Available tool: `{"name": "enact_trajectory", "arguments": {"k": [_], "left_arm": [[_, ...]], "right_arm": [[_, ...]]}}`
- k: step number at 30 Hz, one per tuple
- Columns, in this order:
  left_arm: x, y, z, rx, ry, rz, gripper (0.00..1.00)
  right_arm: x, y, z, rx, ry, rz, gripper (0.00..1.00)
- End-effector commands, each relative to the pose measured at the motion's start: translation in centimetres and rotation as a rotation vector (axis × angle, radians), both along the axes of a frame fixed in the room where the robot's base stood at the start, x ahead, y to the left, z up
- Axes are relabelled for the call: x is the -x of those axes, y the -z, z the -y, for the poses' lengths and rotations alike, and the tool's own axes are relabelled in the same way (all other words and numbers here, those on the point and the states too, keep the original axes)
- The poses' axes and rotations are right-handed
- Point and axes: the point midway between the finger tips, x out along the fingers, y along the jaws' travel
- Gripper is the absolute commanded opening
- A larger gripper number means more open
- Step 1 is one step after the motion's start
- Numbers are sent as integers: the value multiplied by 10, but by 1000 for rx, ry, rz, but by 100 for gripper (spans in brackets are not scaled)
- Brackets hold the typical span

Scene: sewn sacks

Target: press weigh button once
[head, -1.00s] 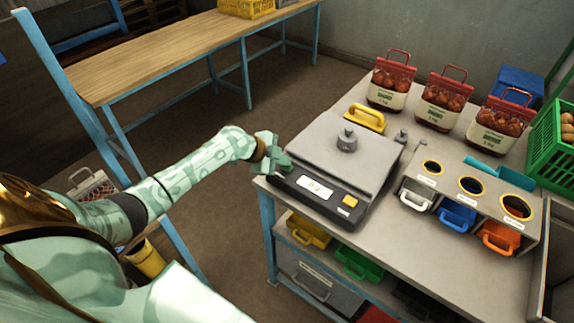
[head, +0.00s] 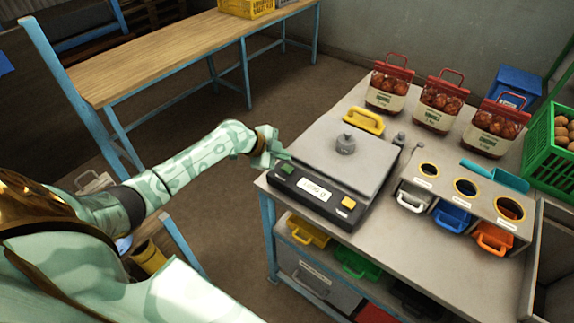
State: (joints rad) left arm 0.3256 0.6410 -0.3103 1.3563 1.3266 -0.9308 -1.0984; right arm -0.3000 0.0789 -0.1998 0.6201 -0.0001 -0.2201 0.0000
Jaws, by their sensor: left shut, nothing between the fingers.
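Labels on the buttons are too small to read. My left gripper (head: 279,154) is shut and empty, just above and behind the green button at the scale's left edge. It looks apart from the button, which is uncovered. My right gripper is out of view.
Filled red-topped sacks (head: 438,104) line the back, beside a green crate (head: 553,150).

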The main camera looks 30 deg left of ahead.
Motion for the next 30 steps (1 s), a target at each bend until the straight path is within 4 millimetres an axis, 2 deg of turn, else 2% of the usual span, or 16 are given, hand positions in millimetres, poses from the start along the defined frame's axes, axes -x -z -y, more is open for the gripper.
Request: {"name": "enact_trajectory", "arguments": {"k": [1,9,30], "left_arm": [[0,-10,0,-1,0,1,0],[0,-33,0,-1,1,0,0],[0,-32,0,0,0,0,0]], "right_arm": [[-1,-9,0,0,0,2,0],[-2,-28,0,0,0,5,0],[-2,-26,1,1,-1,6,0]]}}
